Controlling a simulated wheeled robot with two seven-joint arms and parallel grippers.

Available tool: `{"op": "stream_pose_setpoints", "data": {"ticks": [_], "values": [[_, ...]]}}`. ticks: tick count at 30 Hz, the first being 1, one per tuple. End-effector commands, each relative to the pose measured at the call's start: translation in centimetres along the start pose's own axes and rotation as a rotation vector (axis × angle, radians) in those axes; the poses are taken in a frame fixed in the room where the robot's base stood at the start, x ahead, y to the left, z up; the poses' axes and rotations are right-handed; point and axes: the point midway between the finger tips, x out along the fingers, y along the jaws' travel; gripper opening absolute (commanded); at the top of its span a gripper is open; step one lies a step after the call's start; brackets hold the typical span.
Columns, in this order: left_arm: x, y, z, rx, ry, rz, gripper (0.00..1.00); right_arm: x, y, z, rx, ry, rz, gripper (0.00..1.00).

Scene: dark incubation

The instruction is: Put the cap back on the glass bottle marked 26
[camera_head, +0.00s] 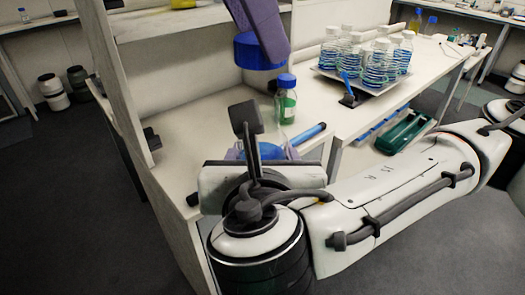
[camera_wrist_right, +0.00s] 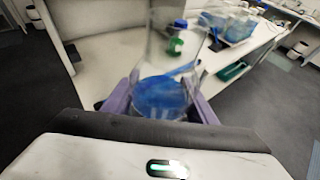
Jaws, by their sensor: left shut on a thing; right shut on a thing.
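A blue cap (camera_head: 256,54) is at the top of the head view, held by the purple fingers of my left gripper (camera_head: 262,38). A clear glass bottle with blue liquid (camera_wrist_right: 160,95) is between the purple fingers of my right gripper (camera_wrist_right: 160,106), which is shut on it. In the head view the blue liquid of this bottle (camera_head: 265,151) shows behind my right wrist, below the cap and apart from it. No number 26 can be read.
A bottle with green liquid and a blue cap (camera_head: 286,100) stands on the bench (camera_head: 205,125) close behind the held bottle. A tray (camera_head: 365,88) of several white-capped bottles stands farther right. A green bin (camera_head: 405,132) is below the bench.

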Motion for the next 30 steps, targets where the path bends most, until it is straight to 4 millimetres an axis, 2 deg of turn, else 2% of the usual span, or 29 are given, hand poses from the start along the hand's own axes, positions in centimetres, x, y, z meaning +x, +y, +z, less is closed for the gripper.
{"op": "stream_pose_setpoints", "data": {"ticks": [8,21,30], "values": [[0.1,0.0,-0.1,0.001,0.001,-0.001,0.20,0.0,0.0,0.1,0.002,-0.002,0.000,0.12],[3.2,0.0,-1.5,0.002,0.001,-0.001,0.20,0.0,0.0,0.1,0.002,-0.002,0.000,0.12],[3.7,0.1,-1.6,0.001,0.000,-0.001,0.20,0.0,0.0,0.1,0.002,-0.002,0.000,0.12]]}}
